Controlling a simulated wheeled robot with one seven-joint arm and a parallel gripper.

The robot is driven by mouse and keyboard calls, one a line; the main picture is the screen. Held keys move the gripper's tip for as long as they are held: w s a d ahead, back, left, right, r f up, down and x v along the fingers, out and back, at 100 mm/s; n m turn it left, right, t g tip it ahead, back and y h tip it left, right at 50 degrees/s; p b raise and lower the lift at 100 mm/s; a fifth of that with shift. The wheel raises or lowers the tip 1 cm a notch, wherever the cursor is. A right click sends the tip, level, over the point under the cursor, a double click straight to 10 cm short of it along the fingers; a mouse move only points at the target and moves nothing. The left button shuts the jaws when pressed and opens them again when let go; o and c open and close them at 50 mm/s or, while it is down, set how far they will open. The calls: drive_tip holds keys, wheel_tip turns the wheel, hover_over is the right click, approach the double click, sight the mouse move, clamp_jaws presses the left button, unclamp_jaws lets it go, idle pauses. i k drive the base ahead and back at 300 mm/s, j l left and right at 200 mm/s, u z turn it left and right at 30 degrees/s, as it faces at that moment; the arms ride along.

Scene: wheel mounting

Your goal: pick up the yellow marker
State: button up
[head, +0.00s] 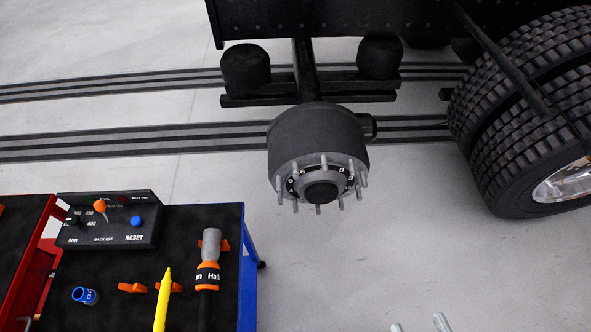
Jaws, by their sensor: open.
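The yellow marker (164,300) is on the black top of the blue tool cart (215,307) at lower left. Its narrow tip points to the far side, and its lower end reaches the bottom edge of the picture. An orange holder piece shows beside it; I cannot tell if the marker rests in it. My gripper (420,325) shows only as two light grey fingertips at the bottom edge. They are apart, with nothing visible between them, well to the right of the marker and the cart. The rest of my gripper is out of the picture.
On the cart are a blue socket (86,295), a grey and orange tool (208,262) and a control box (108,220). A red cart (22,250) adjoins at left. A studded wheel hub (320,165) and large tyres (525,110) stand beyond. Floor right of the cart is clear.

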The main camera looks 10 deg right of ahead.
sight(160, 323)
drive_tip(key=u, duration=1.3)
drive_tip(key=i+j+z, duration=0.15)
drive_tip(key=j, duration=0.15)
drive_tip(key=j+z, duration=0.15)
drive_tip(key=j, duration=0.15)
